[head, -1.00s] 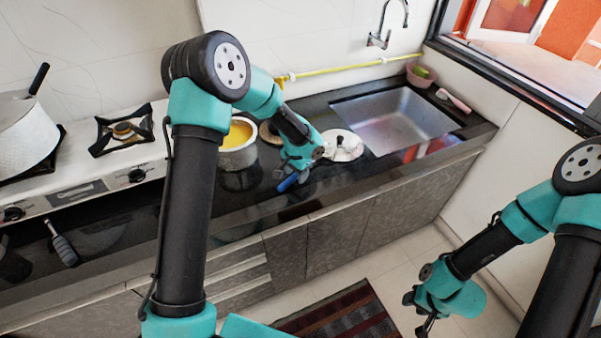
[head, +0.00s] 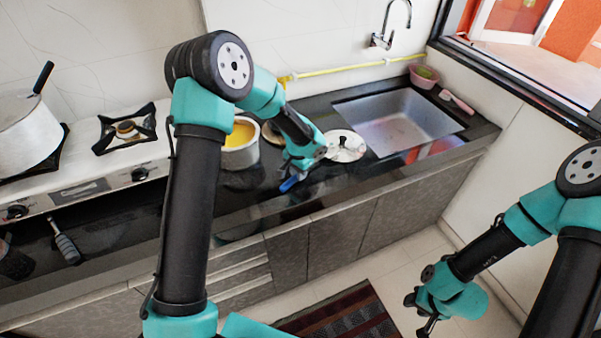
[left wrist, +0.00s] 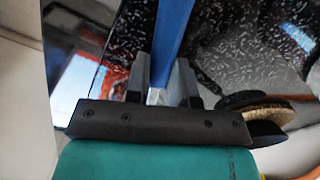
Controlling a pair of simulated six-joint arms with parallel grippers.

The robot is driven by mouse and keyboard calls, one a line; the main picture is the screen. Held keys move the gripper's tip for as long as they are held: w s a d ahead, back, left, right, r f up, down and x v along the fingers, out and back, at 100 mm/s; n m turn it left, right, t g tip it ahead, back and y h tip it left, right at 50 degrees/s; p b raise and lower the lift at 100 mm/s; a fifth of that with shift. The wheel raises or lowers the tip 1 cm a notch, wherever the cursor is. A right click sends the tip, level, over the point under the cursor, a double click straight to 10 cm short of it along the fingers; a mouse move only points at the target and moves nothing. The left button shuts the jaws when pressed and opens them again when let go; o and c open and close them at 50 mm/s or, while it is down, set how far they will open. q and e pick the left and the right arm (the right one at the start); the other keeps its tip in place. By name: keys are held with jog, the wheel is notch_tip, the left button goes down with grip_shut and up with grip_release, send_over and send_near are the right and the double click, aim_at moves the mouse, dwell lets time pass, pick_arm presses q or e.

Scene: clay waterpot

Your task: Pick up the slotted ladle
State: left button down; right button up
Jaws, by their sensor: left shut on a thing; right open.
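The slotted ladle shows as a blue handle (head: 292,183) low over the dark counter near its front edge, left of the round metal lid. In the left wrist view the blue handle (left wrist: 174,35) runs up between the two fingers, with a short bright metal part near the jaw base. My left gripper (head: 300,166) is shut on this handle; it also shows in the left wrist view (left wrist: 163,80). The ladle's slotted head cannot be made out. My right gripper (head: 420,316) is open and empty, low at the right over the floor.
A pot with yellow contents (head: 240,158) stands left of my left gripper. The lid (head: 345,150) lies to its right, before the sink (head: 398,120). A stove (head: 95,165) with a large white pot (head: 25,140) is at the left. Round wooden pieces (left wrist: 258,112) lie nearby.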

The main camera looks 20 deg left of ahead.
pick_arm(q)
jog(key=shift+r, duration=0.45)
notch_tip(320, 180, up, 3)
jog(key=shift+f, duration=0.15)
jog(key=s+d, duration=0.2)
jog(key=s, duration=0.5)
jog(key=s+d+r, duration=0.1)
jog(key=s+d, duration=0.2)
jog(key=s, duration=0.5)
jog(key=shift+d+r, duration=0.2)
jog(key=shift+d, duration=0.1)
jog(key=w+a+r, duration=0.2)
jog(key=w+a, duration=0.3)
jog(key=a, duration=0.5)
jog(key=shift+a+r+g, duration=0.2)
jog(key=shift+r+g, duration=0.1)
jog(key=shift+r, duration=0.1)
jog(key=shift+f, duration=0.1)
